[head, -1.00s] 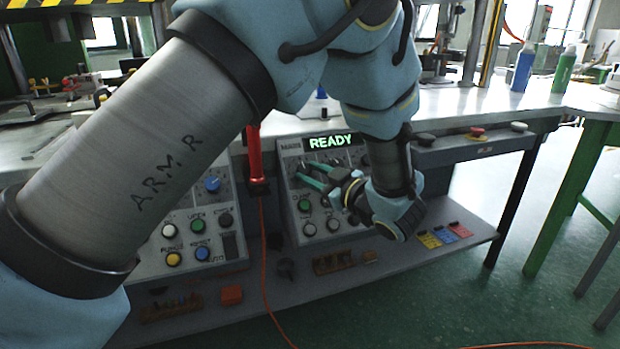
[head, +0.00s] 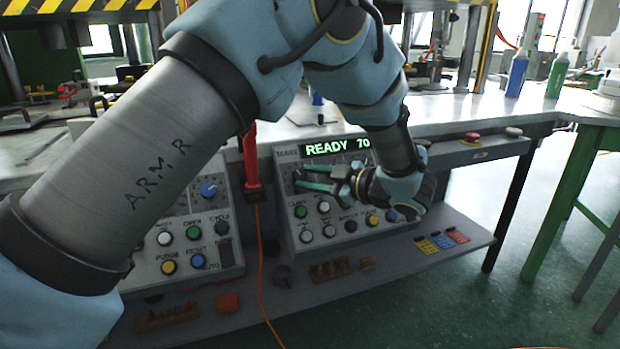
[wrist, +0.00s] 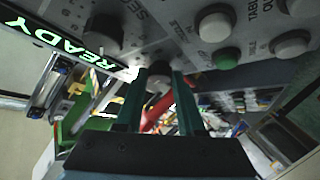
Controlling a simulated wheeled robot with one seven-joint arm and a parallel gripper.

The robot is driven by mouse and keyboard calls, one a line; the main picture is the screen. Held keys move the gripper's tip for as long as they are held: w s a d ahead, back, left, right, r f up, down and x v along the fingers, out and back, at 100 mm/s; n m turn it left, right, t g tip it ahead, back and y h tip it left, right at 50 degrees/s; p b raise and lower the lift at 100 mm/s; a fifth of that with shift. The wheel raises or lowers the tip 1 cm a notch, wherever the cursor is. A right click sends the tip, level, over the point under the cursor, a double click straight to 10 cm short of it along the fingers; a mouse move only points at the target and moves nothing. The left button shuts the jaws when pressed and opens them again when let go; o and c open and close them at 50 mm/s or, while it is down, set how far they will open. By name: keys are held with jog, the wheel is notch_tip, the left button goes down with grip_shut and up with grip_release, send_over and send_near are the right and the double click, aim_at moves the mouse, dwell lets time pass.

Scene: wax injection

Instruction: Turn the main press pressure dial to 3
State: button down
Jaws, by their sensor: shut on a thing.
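The control panel (head: 290,222) with the green READY 70 display (head: 338,147) stands below the bench top. My gripper (head: 299,178) reaches the panel's upper left from the right, its two green fingers apart by a small width. In the wrist view, my gripper (wrist: 159,80) is shut on a small grey dial (wrist: 158,81) between its fingertips. The dial's scale and label cannot be read, so its setting cannot be told. A larger dark knob (wrist: 103,33) sits beside it on the panel. My wrist covers the right part of the panel in the head view.
White, green and yellow buttons sit below the fingers, including a green button (head: 300,212). A second panel (head: 150,270) with a blue knob (head: 209,189) stands to the left. A red handle (head: 251,155) with an orange cord hangs between the panels. Red and white buttons line the bench edge.

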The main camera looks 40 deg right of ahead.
jog(key=c, duration=0.5)
grip_release()
jog(key=v, duration=1)
jog(key=shift+s+r, duration=0.15)
jog(key=shift+s, duration=0.25)
